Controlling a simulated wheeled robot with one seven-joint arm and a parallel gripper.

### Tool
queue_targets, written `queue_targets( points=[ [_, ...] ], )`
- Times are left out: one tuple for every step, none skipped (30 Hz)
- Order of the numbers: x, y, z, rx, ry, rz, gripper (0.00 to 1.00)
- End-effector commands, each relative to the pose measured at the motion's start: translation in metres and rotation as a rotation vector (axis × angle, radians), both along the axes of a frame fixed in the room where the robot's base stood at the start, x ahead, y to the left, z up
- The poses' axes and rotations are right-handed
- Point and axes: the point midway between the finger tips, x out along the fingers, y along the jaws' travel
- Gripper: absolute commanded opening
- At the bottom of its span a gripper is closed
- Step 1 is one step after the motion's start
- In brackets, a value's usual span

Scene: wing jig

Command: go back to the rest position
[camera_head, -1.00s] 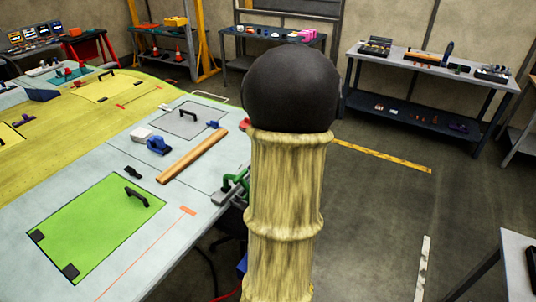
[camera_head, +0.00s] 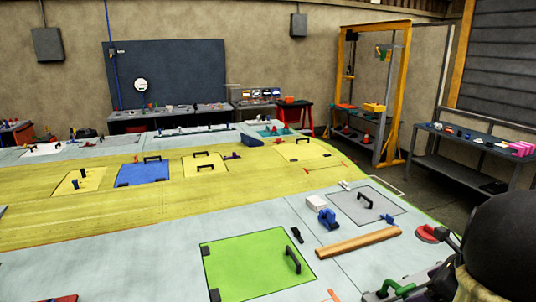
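My gripper is not in view. Part of my own arm (camera_head: 500,245), a dark rounded joint above a tan sleeve, shows at the lower right corner and is cut off by the picture edge. It hides a piece of the wing panel's right edge. The task names no other object.
The large wing panel (camera_head: 110,275) fills the lower view, with a green hatch (camera_head: 258,268), a wooden bar (camera_head: 358,242), a blue clamp (camera_head: 328,219) and a green clamp (camera_head: 397,288). A yellow gantry (camera_head: 396,100) and a dark side table (camera_head: 470,148) stand behind. Floor shows between panel and table.

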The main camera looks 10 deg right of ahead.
Motion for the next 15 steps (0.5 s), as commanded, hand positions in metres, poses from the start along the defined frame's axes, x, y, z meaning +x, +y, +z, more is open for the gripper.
queue_targets(
  points=[
    [0.007, 0.025, -0.010, -0.052, 0.022, 0.128, 0.87],
    [0.009, 0.038, -0.016, -0.091, 0.035, 0.212, 0.87],
    [0.011, 0.056, -0.023, -0.144, 0.051, 0.329, 0.87],
    [0.012, 0.069, -0.029, -0.185, 0.062, 0.422, 0.87],
    [0.013, 0.082, -0.034, -0.226, 0.070, 0.512, 0.87],
    [0.013, 0.098, -0.041, -0.280, 0.080, 0.635, 0.87],
    [0.012, 0.110, -0.045, -0.320, 0.084, 0.727, 0.87],
    [0.011, 0.122, -0.050, -0.360, 0.088, 0.822, 0.87],
    [0.010, 0.137, -0.056, -0.414, 0.089, 0.948, 0.87],
    [0.009, 0.148, -0.060, -0.455, 0.089, 1.044, 0.87],
    [0.007, 0.160, -0.064, -0.495, 0.087, 1.139, 0.87],
    [0.005, 0.174, -0.069, -0.549, 0.081, 1.270, 0.87],
    [0.004, 0.184, -0.073, -0.591, 0.074, 1.367, 0.87],
    [0.001, 0.195, -0.076, -0.630, 0.067, 1.465, 0.87],
    [-0.002, 0.208, -0.080, -0.685, 0.053, 1.597, 0.87]
  ],
)
